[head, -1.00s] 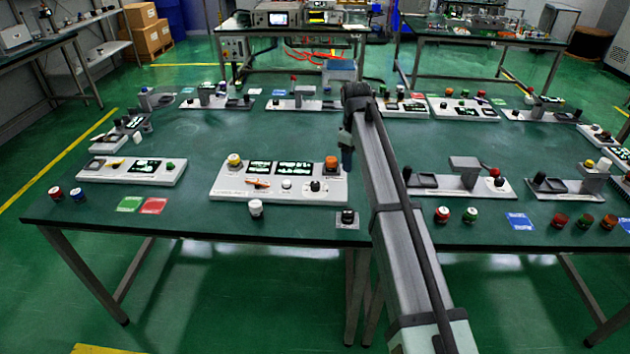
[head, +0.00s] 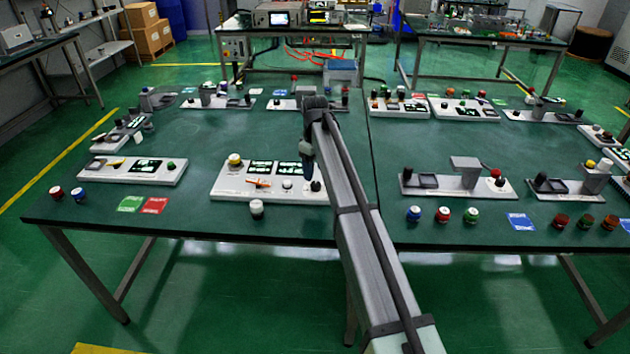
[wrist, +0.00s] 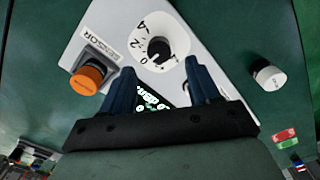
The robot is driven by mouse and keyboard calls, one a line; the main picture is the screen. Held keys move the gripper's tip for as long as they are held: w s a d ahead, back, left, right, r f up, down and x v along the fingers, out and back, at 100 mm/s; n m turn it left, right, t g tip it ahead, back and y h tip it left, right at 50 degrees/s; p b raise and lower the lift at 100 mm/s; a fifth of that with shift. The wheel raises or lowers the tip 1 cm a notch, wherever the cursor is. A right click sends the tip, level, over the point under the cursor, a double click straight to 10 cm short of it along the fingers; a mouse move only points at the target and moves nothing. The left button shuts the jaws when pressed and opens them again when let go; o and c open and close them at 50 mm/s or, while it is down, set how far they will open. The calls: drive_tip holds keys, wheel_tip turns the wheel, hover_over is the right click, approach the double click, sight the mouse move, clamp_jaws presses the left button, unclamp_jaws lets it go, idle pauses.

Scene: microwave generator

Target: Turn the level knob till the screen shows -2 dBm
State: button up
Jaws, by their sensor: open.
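The microwave generator is a pale panel (head: 228,190) near the table's front edge, with two dark screens (head: 259,168) (head: 294,170) showing green-white text too small to read. The level knob (wrist: 159,48) is black, on a white dial marked 0, -2, -4 in the wrist view; it also shows at the panel's right end in the head view (head: 316,186). My gripper (wrist: 162,72) is open and empty, its two dark blue fingers pointing toward the dial. The knob appears beyond the fingertips, not between them. One screen (wrist: 150,100) shows partly between the fingers, its reading illegible.
An orange knob (wrist: 88,78) by the SENSOR label stands beside the dial. A white knob (wrist: 268,75) stands on the table off the panel. Green and red cards (head: 153,205) lie further left.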

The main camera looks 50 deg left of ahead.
sight(315, 183)
drive_tip(key=shift+f, duration=2.55)
drive_tip(key=shift+c, duration=0.4)
drive_tip(key=c, duration=1)
drive_tip(key=shift+o, duration=0.2)
